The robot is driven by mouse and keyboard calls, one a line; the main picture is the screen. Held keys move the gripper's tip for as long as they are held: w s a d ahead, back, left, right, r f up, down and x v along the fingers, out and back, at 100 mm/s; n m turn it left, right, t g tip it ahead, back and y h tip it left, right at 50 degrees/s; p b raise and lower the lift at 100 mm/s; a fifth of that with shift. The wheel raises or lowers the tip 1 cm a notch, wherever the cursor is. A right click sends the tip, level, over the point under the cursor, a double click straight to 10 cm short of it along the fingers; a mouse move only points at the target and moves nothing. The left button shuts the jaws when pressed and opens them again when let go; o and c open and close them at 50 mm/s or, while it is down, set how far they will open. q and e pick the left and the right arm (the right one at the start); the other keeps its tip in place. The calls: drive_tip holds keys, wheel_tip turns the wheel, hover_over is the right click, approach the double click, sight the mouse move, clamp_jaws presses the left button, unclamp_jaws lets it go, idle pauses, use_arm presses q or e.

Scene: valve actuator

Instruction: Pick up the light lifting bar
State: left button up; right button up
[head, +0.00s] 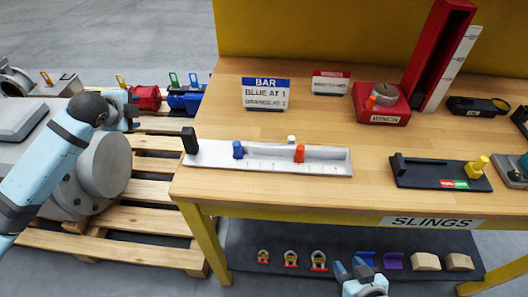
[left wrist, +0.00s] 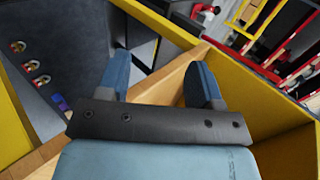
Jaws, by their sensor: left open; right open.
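A long pale grey bar (head: 220,153), which I take to be the light lifting bar, lies flat at the front left of the wooden table (head: 340,212). It carries a blue peg (head: 238,149) and an orange peg (head: 299,153), with a black block (head: 190,141) at its left end. My left gripper (head: 130,111) is left of the table, above the pallet, apart from the bar. Its fingers show open and empty in the left wrist view (left wrist: 162,82). My right gripper (head: 356,268) is open in front of the table's front edge, low at the bottom of the head view.
A sign (head: 265,94) reading BAR, BLUE AT 1 stands behind the bar. A red block (head: 380,104) and a tall red stand (head: 440,45) are at the back. Shackles (head: 291,258) sit on the lower shelf.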

use_arm(q)
drive_tip(key=d+r+m+g+h, duration=0.1)
drive_tip(key=d+r+m, duration=0.15)
drive_tip(key=d, duration=0.25)
drive_tip(key=d+r+m+g+h, duration=0.1)
drive_tip(key=d+m+g, duration=0.15)
drive_tip(key=d, duration=0.35)
wheel_tip(320, 180, up, 7)
drive_tip(key=m+g+y, duration=0.1)
drive_tip(key=m+g, duration=0.4)
drive_tip(key=m, duration=0.7)
hover_over(187, 129)
drive_tip(key=shift+w+d+r, duration=0.1)
drive_tip(key=shift+w+r, duration=0.05)
drive_tip(key=shift+s+r+m+g+y, duration=0.2)
drive_tip(key=shift+s+m+g+y, duration=0.1)
drive_tip(key=shift+m+g, duration=0.1)
drive_tip(key=shift+s, duration=0.1)
wheel_tip(187, 129, down, 6)
drive_tip(key=shift+f, duration=0.1)
drive_tip(key=shift+w+f, duration=0.2)
drive_tip(key=shift+f, duration=2.65)
drive_tip(key=shift+r, duration=0.1)
clamp_jaws()
